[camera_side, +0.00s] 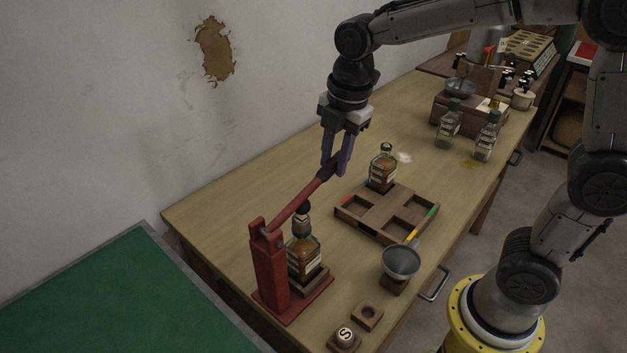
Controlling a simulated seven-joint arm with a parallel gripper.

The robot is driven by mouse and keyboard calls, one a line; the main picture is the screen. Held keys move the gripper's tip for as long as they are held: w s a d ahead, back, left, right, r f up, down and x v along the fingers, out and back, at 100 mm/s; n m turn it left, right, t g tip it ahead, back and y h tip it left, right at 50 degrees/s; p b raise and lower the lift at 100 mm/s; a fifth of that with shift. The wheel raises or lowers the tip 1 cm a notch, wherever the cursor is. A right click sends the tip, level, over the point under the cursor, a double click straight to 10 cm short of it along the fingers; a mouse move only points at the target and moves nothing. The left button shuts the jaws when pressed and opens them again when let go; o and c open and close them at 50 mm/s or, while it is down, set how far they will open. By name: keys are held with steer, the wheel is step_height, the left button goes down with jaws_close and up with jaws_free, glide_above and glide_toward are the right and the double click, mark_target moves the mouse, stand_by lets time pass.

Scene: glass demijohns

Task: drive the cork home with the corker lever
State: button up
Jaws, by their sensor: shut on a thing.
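The red corker (268,272) stands at the near left end of the table. Its lever (297,203) slopes up to the right from the post. My gripper (334,170) is shut on the dark handle at the lever's raised end. A glass bottle with brown contents (304,262) stands upright on the corker's base, beneath the lever. A dark knob-like part (303,208) sits above the bottle's neck, with a paler brown piece under it. I cannot tell the cork apart there, nor how deep it sits.
A wooden tray (375,222) with compartments lies right of the corker, a filled bottle (383,169) at its back. Two bottles (449,126) (486,138) stand farther back.

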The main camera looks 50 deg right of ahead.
steer(key=shift+f, duration=0.3)
jaws_close()
steer(key=shift+f, duration=0.7)
steer(key=shift+a+f, duration=0.1)
steer(key=shift+f, duration=1.3)
steer(key=o, duration=0.9)
jaws_free()
steer(key=shift+o, duration=0.2)
